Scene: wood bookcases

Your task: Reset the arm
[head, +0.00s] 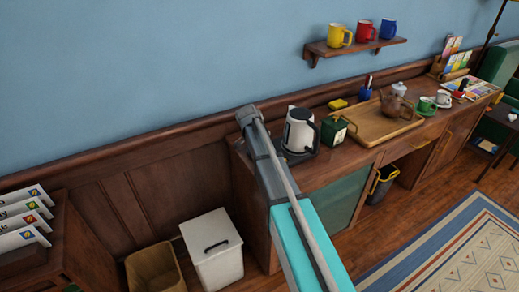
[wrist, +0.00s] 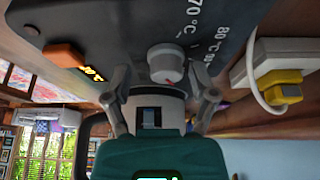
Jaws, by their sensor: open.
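My arm (head: 300,235) reaches up from the bottom of the head view to the left end of the wooden counter, beside the white and black kettle (head: 299,131). The gripper's fingers cannot be made out there. In the wrist view my gripper (wrist: 163,86) is open, its two grey fingers spread to either side of a white round knob (wrist: 166,62). The knob sits on a dark panel (wrist: 115,25) marked 70°C and 80°C. I cannot tell whether the fingers touch the knob or panel. Nothing is seen held.
A dark green tin (head: 334,132), a wooden tray (head: 372,124) and a brown teapot (head: 397,104) stand right of the kettle. A shelf (head: 355,46) with mugs hangs above. A white bin (head: 212,250) stands left of the arm. A plug (wrist: 275,75) is close in the wrist view.

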